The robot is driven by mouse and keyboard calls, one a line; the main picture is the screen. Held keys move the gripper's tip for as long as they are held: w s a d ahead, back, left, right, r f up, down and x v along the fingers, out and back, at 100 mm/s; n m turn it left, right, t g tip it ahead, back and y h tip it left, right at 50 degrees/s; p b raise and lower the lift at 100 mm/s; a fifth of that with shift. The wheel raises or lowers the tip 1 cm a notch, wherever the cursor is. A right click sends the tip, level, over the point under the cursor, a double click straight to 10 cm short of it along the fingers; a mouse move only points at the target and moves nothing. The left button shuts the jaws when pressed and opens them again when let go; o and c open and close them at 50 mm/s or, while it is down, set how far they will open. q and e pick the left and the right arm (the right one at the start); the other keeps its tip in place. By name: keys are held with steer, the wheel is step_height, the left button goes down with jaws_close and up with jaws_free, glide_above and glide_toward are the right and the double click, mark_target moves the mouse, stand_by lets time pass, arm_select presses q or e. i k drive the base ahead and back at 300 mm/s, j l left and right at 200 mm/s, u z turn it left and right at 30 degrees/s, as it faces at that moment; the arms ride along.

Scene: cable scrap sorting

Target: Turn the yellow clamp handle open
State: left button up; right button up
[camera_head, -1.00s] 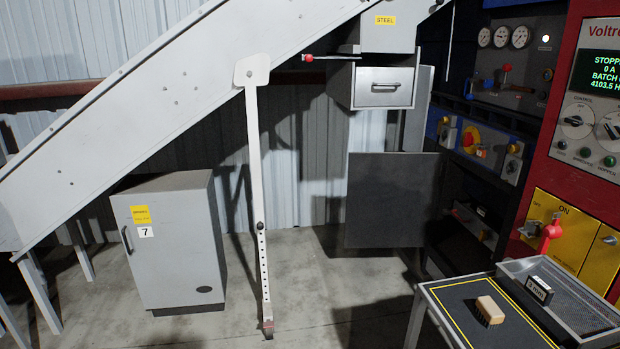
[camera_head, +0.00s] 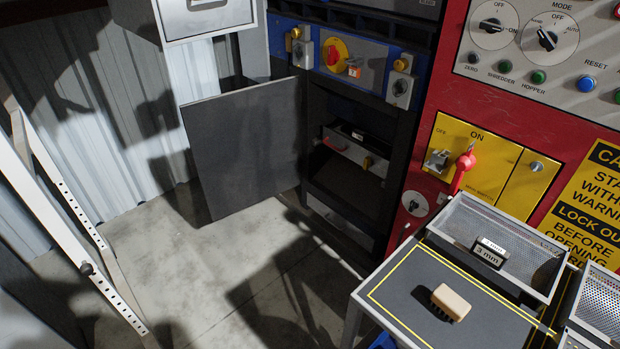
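No thing is plainly recognisable as the yellow clamp handle. A small yellow part (camera_head: 367,163) shows on the front of a grey unit (camera_head: 350,150) inside the dark open rack, beside a red part at its left end; it may be the handle, but it is too small to tell how it is turned. Higher up, a red and yellow rotary switch (camera_head: 335,52) and small yellow knobs (camera_head: 402,65) sit on the blue panel (camera_head: 366,85). Neither of my grippers is in view.
A dark door panel (camera_head: 243,145) stands open left of the rack. A grey table (camera_head: 395,290) with a wooden brush (camera_head: 450,302) and a mesh tray (camera_head: 540,262) is at lower right. A red cabinet (camera_head: 450,110) stands behind it. The concrete floor (camera_head: 255,245) has clear room.

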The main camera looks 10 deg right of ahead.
mark_target(367, 163)
steer(key=i+j+z, duration=0.15)
steer(key=i+z, duration=0.25)
steer(key=i+j+z, duration=0.2)
steer(key=z, duration=0.25)
steer(key=i+j+z, duration=0.1)
steer(key=j+z, duration=0.15)
steer(key=z, duration=0.2)
steer(key=j+z, duration=0.25)
steer(key=z, duration=0.2)
steer(key=j+z, duration=0.4)
steer(key=i+j+z, duration=0.1)
steer(key=j+z, duration=0.6)
steer(key=j, duration=0.2)
